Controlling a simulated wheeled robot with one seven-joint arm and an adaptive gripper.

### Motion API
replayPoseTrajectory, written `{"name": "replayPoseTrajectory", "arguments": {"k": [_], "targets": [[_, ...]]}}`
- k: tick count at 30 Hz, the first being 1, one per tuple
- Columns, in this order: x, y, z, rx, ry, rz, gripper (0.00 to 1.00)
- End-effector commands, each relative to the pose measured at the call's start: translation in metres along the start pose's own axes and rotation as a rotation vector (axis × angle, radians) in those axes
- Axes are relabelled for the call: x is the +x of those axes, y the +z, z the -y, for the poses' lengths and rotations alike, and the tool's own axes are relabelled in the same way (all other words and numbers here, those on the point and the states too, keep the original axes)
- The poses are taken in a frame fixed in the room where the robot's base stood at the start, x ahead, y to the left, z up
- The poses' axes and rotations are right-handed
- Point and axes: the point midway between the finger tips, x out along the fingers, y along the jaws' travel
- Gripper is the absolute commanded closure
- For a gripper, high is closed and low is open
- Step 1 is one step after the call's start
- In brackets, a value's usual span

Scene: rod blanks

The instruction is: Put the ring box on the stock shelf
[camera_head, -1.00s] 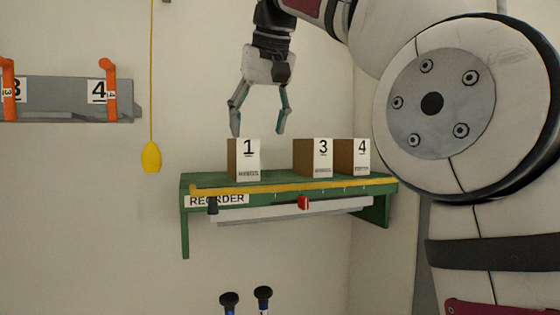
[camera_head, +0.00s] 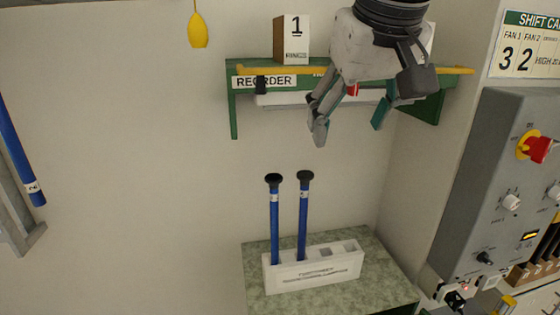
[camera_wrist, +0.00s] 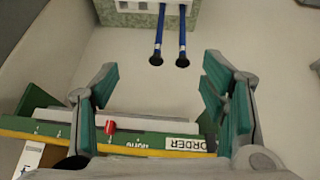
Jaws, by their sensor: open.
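A brown box with a white face marked 1 (camera_head: 293,40) stands upright on the green shelf labelled REORDER (camera_head: 233,115). My gripper (camera_head: 350,125) is open and empty, fingers pointing down, in front of the shelf's right half. It hides most of the shelf there and the boxes marked 3 and 4 seen earlier. In the wrist view, my open fingers (camera_wrist: 160,108) frame part of the shelf's front edge (camera_wrist: 180,153). No shelf labelled as stock is in view.
Two blue rods (camera_head: 275,225) (camera_head: 303,222) with black tops stand in a white holder (camera_head: 315,270) on a speckled stand below. A grey control panel (camera_head: 510,190) is at right. A yellow pendant (camera_head: 198,30) hangs at upper left. The wall at left is mostly clear.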

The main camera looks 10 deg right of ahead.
Motion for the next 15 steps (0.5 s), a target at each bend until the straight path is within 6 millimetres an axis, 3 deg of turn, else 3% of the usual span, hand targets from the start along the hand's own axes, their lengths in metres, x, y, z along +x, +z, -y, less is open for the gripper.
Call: {"name": "replayPoseTrajectory", "arguments": {"k": [1,3,7,11,15], "targets": [[0.010,0.028,-0.002,0.006,-0.006,0.004,0.34],[0.026,0.061,-0.004,0.016,-0.016,0.004,0.34],[0.052,0.113,-0.005,0.035,-0.039,0.007,0.34],[0.071,0.146,-0.004,0.047,-0.055,0.009,0.34],[0.078,0.159,-0.003,0.051,-0.062,0.009,0.34]]}}
